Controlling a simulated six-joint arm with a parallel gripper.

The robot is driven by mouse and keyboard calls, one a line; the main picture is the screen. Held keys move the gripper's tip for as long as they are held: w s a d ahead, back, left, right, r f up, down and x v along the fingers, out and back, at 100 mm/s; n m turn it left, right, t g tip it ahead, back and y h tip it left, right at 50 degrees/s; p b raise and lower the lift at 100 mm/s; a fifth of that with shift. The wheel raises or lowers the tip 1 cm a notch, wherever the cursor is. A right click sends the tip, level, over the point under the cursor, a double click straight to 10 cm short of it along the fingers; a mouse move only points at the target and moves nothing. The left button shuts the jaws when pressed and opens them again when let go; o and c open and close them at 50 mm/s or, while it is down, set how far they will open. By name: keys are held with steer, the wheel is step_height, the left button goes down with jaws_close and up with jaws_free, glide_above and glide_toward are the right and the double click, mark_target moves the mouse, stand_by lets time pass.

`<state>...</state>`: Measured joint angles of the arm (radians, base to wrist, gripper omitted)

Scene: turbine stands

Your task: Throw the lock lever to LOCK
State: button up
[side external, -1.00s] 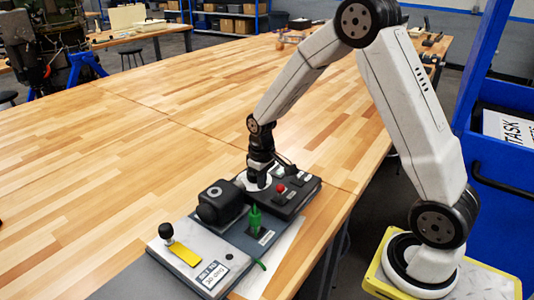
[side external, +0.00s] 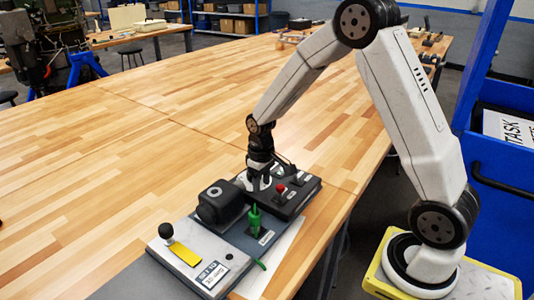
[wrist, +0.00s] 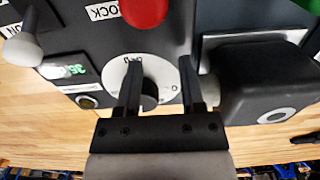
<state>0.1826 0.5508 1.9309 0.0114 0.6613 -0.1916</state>
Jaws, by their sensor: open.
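My gripper (wrist: 157,68) is open, its two black fingers on either side of a black knob (wrist: 149,94) at the middle of a white dial (wrist: 127,66). I cannot tell whether the fingers touch the knob. A red knob (wrist: 143,12) sits just beyond the dial, beside a partly cut label ending in "OCK" (wrist: 103,11). In the side view my gripper (side external: 259,183) is low over the black control panel (side external: 296,200), and the red knob (side external: 281,188) stands to its right. I cannot make out which part is the lock lever or its position.
A black box (side external: 222,203) stands close beside the gripper; it also shows in the wrist view (wrist: 265,85). A green handle (side external: 255,220) and a yellow lever (side external: 185,254) are nearer the camera. A grey rounded handle (wrist: 22,48) is left of the dial. The wooden tabletop beyond is clear.

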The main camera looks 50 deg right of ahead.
steer(key=shift+r, duration=0.1)
step_height(320, 180, up, 7)
stand_by(1.1)
steer(key=shift+s+a, duration=0.1)
steer(key=s+a+f+t, duration=0.2)
steer(key=s+a, duration=0.5)
steer(key=s, duration=0.6)
steer(key=shift+s+a+f+t, duration=0.15)
steer(key=shift+a+t, duration=0.05)
steer(key=shift+t, duration=0.1)
steer(key=shift+d, duration=0.1)
jaws_close()
steer(key=d+r+m+y, duration=0.1)
steer(key=d+r+m, duration=0.2)
steer(key=d+m, duration=0.2)
steer(key=s+d+r+m+t+y, duration=0.1)
steer(key=d+r+m, duration=0.2)
steer(key=d+m, duration=0.3)
steer(key=shift+s+d+r+y, duration=0.3)
steer(key=shift+d+r, duration=0.05)
steer(key=shift+d, duration=1.1)
